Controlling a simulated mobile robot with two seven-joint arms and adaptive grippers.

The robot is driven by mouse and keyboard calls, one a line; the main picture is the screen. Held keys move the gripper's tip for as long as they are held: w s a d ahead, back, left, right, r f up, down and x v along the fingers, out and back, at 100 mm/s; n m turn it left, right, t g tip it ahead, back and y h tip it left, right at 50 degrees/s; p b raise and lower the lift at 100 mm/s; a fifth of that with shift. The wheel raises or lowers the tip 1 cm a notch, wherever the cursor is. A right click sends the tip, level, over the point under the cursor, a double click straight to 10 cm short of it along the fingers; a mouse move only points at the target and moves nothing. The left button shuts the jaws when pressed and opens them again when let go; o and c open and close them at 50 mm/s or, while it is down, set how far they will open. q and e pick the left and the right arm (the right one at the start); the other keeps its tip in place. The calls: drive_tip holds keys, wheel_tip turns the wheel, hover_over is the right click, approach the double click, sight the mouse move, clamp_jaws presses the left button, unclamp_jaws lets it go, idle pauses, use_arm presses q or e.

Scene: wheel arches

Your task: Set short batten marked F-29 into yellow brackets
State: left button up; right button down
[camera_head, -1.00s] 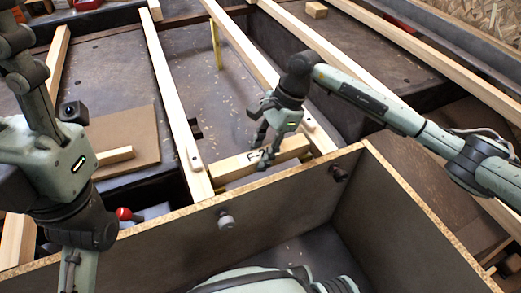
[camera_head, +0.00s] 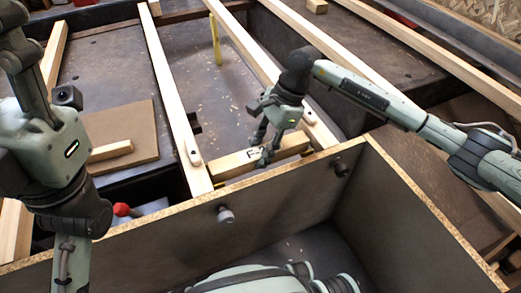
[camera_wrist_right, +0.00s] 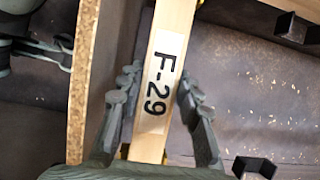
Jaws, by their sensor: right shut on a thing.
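The short batten (camera_head: 232,163), pale wood with a white F-29 label, lies crosswise between two long rails in the head view. Its label (camera_wrist_right: 159,82) reads clearly in the right wrist view. My right gripper (camera_head: 266,158) is shut on the batten near its middle, with a finger on each side in the right wrist view (camera_wrist_right: 155,100). Small yellow bracket parts (camera_head: 220,185) show at the batten's left end. Whether the batten is fully seated in them cannot be told. My left arm stands at the left, but its gripper is out of view.
Long rails (camera_head: 172,90) run away on both sides of the batten. A loose wood piece (camera_head: 110,151) lies on a brown board (camera_head: 137,125) at left. A yellow upright (camera_head: 215,40) stands behind.

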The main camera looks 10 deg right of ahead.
drive_tip(key=c, duration=1)
unclamp_jaws()
drive_tip(key=shift+r, duration=0.1)
drive_tip(key=v, duration=1.2)
drive_tip(key=shift+a, duration=0.1)
